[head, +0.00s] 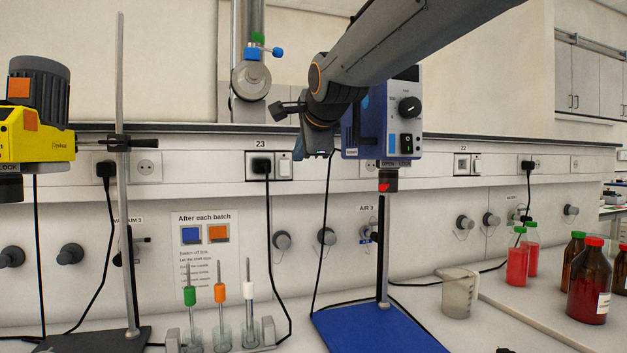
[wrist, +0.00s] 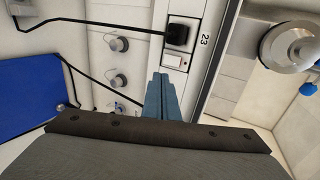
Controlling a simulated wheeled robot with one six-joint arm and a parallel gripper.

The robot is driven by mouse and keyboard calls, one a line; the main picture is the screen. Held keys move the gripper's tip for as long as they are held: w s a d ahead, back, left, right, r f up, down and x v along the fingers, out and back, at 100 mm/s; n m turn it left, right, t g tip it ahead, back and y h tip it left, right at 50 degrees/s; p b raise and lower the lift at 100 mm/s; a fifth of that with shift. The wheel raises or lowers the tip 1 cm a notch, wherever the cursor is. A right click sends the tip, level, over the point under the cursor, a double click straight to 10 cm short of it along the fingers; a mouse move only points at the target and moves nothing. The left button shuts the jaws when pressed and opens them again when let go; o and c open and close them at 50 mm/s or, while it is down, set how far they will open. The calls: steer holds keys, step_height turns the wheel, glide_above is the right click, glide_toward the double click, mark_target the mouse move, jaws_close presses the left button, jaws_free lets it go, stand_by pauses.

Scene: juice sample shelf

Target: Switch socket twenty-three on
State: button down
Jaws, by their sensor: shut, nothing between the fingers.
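Socket 23 (head: 262,166) is on the wall rail under the label "23", with a black plug in it. Its white rocker switch (head: 284,165) sits just right of the plug. In the wrist view the label (wrist: 205,40), the black plug (wrist: 178,35) and the switch (wrist: 174,61) appear turned sideways. Which way the rocker is tipped is too small to tell. My gripper (head: 314,160) is shut and empty, to the right of the switch in the head view. In the wrist view its fingertips (wrist: 161,76) lie close below the switch; I cannot tell whether they touch it.
A blue-and-black stirrer unit (head: 378,148) on a stand with a blue base (head: 375,330) is just right of my gripper. A metal rod stand (head: 125,220) is at left. Socket 22 (head: 462,164) is farther right.

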stand_by(0.3)
steer(key=p, duration=0.4)
glide_toward(285, 175)
steer(key=w+f, duration=0.2)
steer(key=w, duration=0.1)
steer(key=shift+w+a+f, duration=0.15)
steer(key=shift+w+a, duration=0.2)
steer(key=shift+w, duration=0.2)
steer(key=shift+w+a+f, duration=0.15)
steer(key=shift+w+a, duration=0.2)
steer(key=shift+w, duration=0.25)
steer(key=shift+f+b, duration=0.15)
steer(key=shift+b, duration=0.3)
